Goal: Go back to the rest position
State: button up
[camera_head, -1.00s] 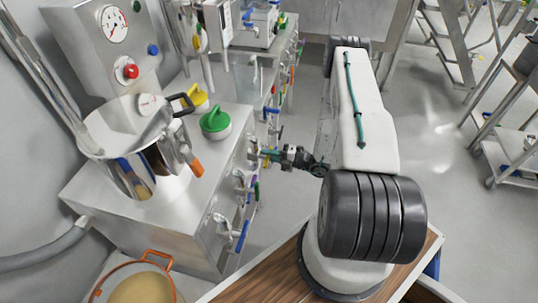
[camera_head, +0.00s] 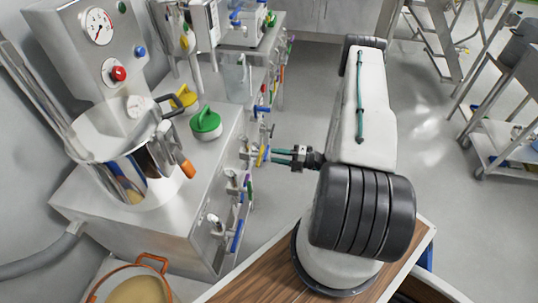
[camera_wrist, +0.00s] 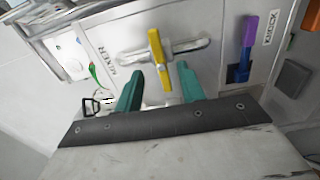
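My gripper (camera_head: 272,156) points left at the front of the steel cabinet from the arm's end. In the wrist view its two green fingers (camera_wrist: 160,75) are spread apart, with nothing clamped between them. A yellow valve lever (camera_wrist: 158,58) on a silver pipe stands just ahead. Its near end shows in the gap between the fingers, with space visible on both sides. The lever (camera_head: 261,156) also shows in the head view, close to the fingertips. My white arm covers part of the floor behind it.
The cabinet carries several other levers, including a blue one (camera_head: 237,235) and a purple one (camera_wrist: 249,30). A steel pot (camera_head: 130,165) and a green-lidded container (camera_head: 206,122) stand on top. Open floor (camera_head: 440,170) lies right of my arm, before a cart (camera_head: 505,145).

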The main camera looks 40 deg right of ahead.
jog(key=shift+s+d, duration=0.2)
jog(key=shift+s, duration=0.05)
dwell(0.4)
jog(key=s+a+r+m+g+h, duration=0.3)
jog(key=s+a+r+m, duration=0.4)
jog(key=r, duration=0.9)
jog(key=s+a+r+m+g+h, duration=0.4)
jog(key=s+a+r+m, duration=0.3)
jog(key=r, duration=0.9)
jog(key=s+a+r+m+g+h, duration=0.4)
jog(key=s+a+r+m, duration=0.3)
jog(key=r+m, duration=0.4)
notch_tip(320, 180, up, 6)
jog(key=shift+s+a+f+g, duration=0.2)
jog(key=shift+s+a+g, duration=0.05)
jog(key=shift+a+g, duration=0.65)
